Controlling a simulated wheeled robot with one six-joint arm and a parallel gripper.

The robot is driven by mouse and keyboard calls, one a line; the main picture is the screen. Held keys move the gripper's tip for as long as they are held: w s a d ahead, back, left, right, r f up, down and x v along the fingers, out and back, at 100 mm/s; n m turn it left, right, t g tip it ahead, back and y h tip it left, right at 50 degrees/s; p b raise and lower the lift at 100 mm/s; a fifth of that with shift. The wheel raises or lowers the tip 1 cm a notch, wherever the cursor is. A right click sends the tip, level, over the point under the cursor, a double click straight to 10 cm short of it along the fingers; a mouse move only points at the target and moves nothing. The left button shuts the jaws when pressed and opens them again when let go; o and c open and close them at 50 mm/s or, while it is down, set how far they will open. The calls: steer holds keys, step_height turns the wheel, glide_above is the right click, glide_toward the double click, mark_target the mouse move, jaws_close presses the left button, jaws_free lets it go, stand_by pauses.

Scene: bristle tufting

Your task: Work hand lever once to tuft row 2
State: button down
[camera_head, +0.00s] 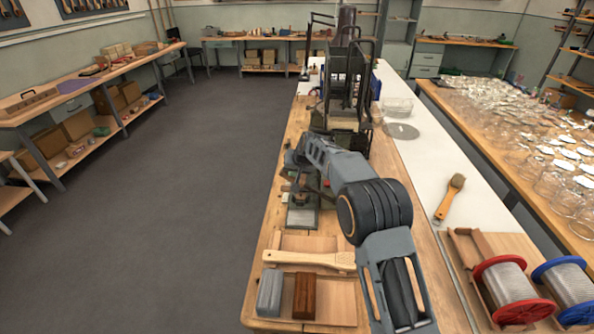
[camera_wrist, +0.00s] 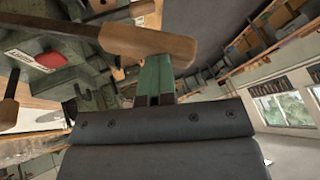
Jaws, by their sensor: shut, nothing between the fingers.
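The dark tufting machine (camera_head: 345,85) stands on the bench beyond my arm. In the wrist view a wooden handle (camera_wrist: 148,45) crosses just in front of my gripper (camera_wrist: 155,72). It looks like the hand lever's grip, but I cannot tell for certain. My gripper's green fingers are shut with nothing between them. Their tips are close to the handle; whether they touch it I cannot tell. Green machine housing with a red part (camera_wrist: 49,59) shows at upper left. A second wooden grip (camera_wrist: 8,112) is at the left edge. My arm hides part of the machine's lower end.
A wooden brush body (camera_head: 308,260), a grey block (camera_head: 270,294) and a brown block (camera_head: 304,296) lie near the bench front. A brush (camera_head: 449,197) lies on the white surface. Red (camera_head: 508,292) and blue (camera_head: 568,286) wire spools are at right. Open floor (camera_head: 180,180) is at left.

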steer(key=shift+s+a+f, duration=0.3)
steer(key=shift+a+f, duration=0.1)
steer(key=shift+f, duration=0.35)
steer(key=shift+d+r, duration=0.1)
steer(key=s+a+r, duration=0.1)
steer(key=s+r, duration=0.2)
steer(key=r, duration=0.9)
steer(key=shift+s+a+r+b, duration=0.15)
steer(key=shift+a+r+b, duration=0.1)
steer(key=shift+r+b, duration=0.1)
steer(key=shift+f, duration=0.1)
